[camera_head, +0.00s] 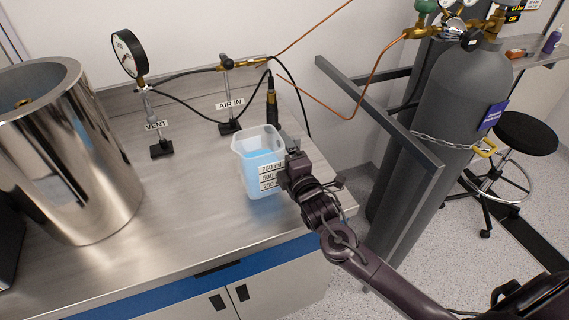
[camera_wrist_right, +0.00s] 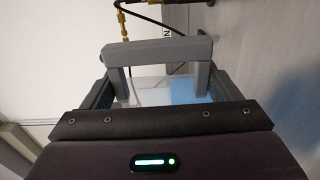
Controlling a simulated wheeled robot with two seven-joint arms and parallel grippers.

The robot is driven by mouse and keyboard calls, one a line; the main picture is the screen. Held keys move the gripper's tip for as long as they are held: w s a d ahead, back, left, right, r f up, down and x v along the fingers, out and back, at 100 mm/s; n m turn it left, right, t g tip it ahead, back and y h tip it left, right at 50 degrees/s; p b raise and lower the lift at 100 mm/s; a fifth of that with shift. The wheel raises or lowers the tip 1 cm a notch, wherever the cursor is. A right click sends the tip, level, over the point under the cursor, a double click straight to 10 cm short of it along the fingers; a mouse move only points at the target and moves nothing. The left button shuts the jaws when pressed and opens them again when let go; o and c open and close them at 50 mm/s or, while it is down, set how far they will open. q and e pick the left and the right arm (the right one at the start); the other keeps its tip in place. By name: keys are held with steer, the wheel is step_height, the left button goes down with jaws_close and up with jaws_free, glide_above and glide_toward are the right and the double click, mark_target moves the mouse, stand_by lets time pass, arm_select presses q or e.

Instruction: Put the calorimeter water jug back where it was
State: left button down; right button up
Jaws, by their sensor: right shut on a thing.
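The water jug (camera_head: 260,160) is a translucent plastic jug with blue water and volume labels on its front. It is upright at the right end of the steel bench, and I cannot tell whether its base touches the top. My right gripper (camera_head: 292,165) is at the jug's right side, shut on its grey handle. In the right wrist view, the handle (camera_wrist_right: 158,50) spans between the fingers and the blue water (camera_wrist_right: 185,90) shows behind it. My left gripper is not in view.
A large steel cylinder (camera_head: 70,150) stands on the left of the bench (camera_head: 190,205). The VENT stand (camera_head: 160,148) with a gauge and the AIR IN stand (camera_head: 229,127) are behind the jug. A chained gas cylinder (camera_head: 440,130) stands to the right. Bare bench lies left of the jug.

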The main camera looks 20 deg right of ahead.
step_height(320, 180, down, 3)
steer(key=shift+f, duration=0.35)
steer(key=shift+f, duration=0.15)
steer(key=o, duration=1.5)
steer(key=shift+f, duration=0.1)
